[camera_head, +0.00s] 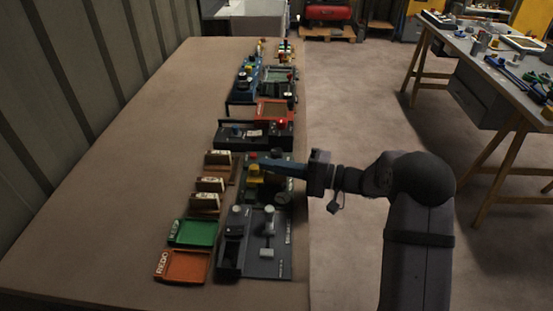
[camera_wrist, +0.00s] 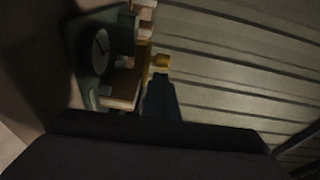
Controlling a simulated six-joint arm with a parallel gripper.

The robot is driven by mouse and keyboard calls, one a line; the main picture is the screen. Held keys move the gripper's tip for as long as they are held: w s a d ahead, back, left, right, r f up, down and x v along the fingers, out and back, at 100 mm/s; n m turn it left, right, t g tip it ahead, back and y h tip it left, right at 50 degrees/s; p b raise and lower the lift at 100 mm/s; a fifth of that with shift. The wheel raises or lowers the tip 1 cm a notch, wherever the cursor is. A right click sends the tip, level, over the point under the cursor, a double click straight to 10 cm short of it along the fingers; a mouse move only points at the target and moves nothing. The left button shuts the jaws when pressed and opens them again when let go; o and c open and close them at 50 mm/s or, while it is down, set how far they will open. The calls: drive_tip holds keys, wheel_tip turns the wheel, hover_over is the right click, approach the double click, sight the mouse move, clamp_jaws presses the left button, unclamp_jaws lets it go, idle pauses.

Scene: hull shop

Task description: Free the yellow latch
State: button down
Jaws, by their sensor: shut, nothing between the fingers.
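The yellow latch (camera_head: 254,170) is a small yellow part on a dark panel (camera_head: 275,186) on the long table in the head view. My gripper (camera_head: 265,167) reaches in from the right, its fingers shut and empty, with the tips close beside the yellow latch. In the wrist view a yellow knob-like part (camera_wrist: 161,61) shows just beyond the dark fingertips (camera_wrist: 158,82). I cannot tell whether the fingers touch it. The latch's base is partly hidden by the fingers.
A round dial (camera_wrist: 100,42) shows left in the wrist view. A dark grey unit (camera_head: 266,248) with levers stands nearer. Green (camera_head: 193,233) and orange REDO (camera_head: 182,266) trays lie left of it. An orange-red box (camera_head: 274,111) stands beyond. The table's left side is clear.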

sight(256, 173)
drive_tip(key=shift+s, duration=0.1)
idle(0.3)
drive_tip(key=shift+s+b, duration=0.65)
drive_tip(key=shift+s, duration=1.15)
drive_tip(key=w+d+b, duration=0.1)
drive_tip(key=w, duration=0.1)
drive_tip(key=w+d, duration=0.1)
drive_tip(key=shift+w+d+b, duration=0.4)
drive_tip(key=b+v, duration=0.1)
drive_tip(key=v, duration=0.8)
drive_tip(key=shift+s+r, duration=0.1)
